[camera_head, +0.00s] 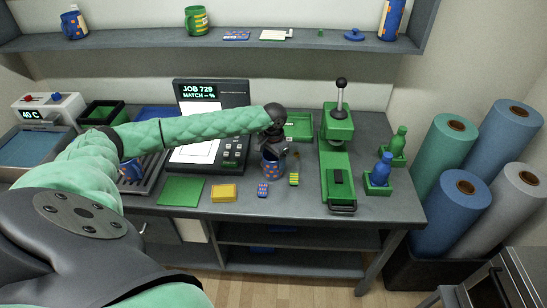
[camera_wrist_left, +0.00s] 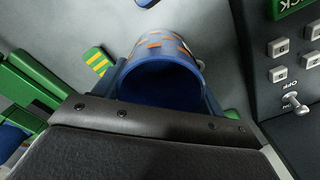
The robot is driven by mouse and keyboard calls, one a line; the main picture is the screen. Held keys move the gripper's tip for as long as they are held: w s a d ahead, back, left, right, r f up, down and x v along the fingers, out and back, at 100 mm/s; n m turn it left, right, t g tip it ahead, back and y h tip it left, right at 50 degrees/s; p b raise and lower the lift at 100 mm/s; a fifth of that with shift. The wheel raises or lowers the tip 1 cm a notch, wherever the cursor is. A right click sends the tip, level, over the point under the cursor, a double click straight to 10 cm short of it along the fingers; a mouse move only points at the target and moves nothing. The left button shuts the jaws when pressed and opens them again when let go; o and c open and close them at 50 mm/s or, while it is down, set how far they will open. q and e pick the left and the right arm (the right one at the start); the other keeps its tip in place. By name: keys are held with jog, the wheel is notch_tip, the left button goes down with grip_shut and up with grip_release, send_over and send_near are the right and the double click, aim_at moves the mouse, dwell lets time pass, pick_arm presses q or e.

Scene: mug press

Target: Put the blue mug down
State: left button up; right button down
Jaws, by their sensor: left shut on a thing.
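The blue mug (camera_head: 269,166) with an orange pattern is in my left gripper (camera_head: 279,151), over the middle of the workbench. In the left wrist view the mug (camera_wrist_left: 160,82) shows its dark blue inside, with its mouth towards the camera and a finger on either side. My left gripper is shut on it. I cannot tell whether its base touches the bench (camera_head: 235,204) or hangs just above it. My right gripper is out of view.
A green press (camera_head: 336,165) stands right of the mug, the job display (camera_head: 208,95) left of it. A green mat (camera_head: 181,191), yellow block (camera_head: 223,193), patterned block (camera_head: 263,190) and striped green block (camera_head: 294,179) lie near the front. A green tray (camera_head: 299,126) lies behind.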

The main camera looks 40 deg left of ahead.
pick_arm(q)
jog(key=shift+f, duration=0.1)
jog(key=o, duration=1.3)
